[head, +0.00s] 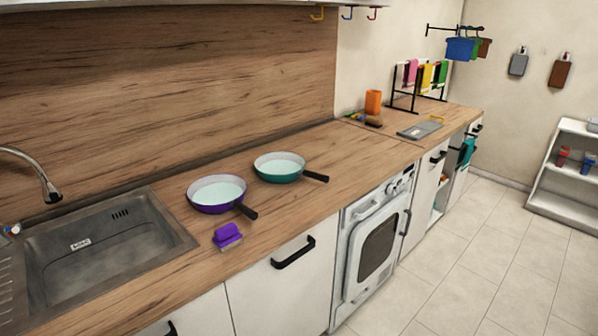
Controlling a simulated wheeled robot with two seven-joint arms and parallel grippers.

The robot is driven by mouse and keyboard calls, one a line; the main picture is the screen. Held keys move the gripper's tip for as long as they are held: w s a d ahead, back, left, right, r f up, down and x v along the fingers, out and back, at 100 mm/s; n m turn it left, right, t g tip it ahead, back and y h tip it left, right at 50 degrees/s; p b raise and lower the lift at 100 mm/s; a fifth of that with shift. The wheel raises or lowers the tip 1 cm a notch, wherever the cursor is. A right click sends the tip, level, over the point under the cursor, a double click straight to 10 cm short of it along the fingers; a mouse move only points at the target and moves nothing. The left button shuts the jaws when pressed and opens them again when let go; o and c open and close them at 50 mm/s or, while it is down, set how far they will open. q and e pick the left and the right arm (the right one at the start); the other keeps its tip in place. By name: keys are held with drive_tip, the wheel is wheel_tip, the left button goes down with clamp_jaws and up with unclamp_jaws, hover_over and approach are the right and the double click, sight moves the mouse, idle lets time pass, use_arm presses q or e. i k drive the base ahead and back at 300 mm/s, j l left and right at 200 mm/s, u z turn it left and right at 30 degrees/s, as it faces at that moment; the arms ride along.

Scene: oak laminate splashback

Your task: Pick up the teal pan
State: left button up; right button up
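The teal pan (279,168) sits upright on the wooden counter, behind and to the right of a purple pan. Its inside is pale and its dark handle (315,177) points right, toward the counter's front edge. The pan looks empty. Neither of my grippers shows in the head view.
A purple pan (217,194) and a purple brush or sponge (227,235) are on the counter between the sink (100,246) and the teal pan. The counter (355,155) right of the teal pan is clear. A grey board (420,129) and an orange cup (373,102) are farther back.

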sight(275, 167)
drive_tip(key=i+l+u, duration=0.35)
drive_tip(key=i+l, duration=0.5)
drive_tip(key=i+j+u, duration=0.1)
drive_tip(key=u, duration=0.3)
drive_tip(key=i+u, duration=0.3)
drive_tip(key=u, duration=0.15)
drive_tip(key=i, duration=0.1)
